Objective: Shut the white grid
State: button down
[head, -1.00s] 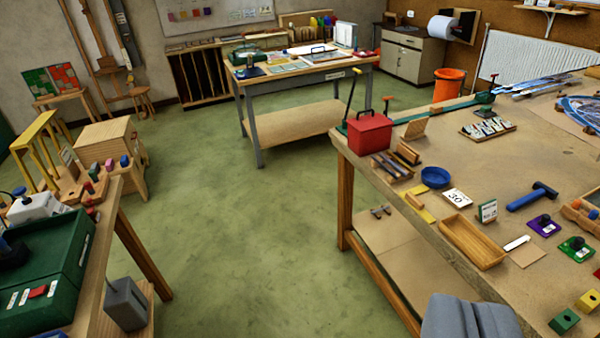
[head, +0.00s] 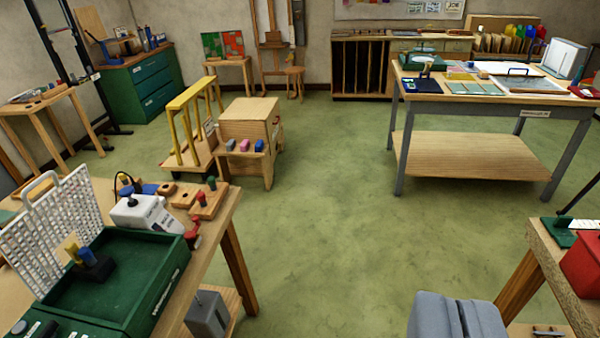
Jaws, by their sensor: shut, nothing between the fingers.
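The white grid (head: 52,228) stands raised and leaning at the left side of a dark green tray (head: 150,285) on the left bench. It has many small openings and a pale loop handle at its top edge. The tray's inside is open to view, and a dark block with yellow and blue pieces (head: 90,262) shows in front of the grid. My gripper (head: 455,318) shows at the bottom, right of the middle, as two grey fingers pressed together. It is shut and empty, over the floor, well to the right of the grid and apart from it.
A white box (head: 145,215) and wooden pieces with coloured knobs stand behind the tray on the left bench (head: 222,222). A grey box (head: 207,315) is at the bench's right side. Green floor (head: 320,240) lies clear between the left bench and the right bench (head: 565,275).

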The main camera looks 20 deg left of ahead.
aim_at(24, 193)
jog(key=u, duration=0.5)
jog(key=i, duration=1.25)
jog(key=u, duration=0.5)
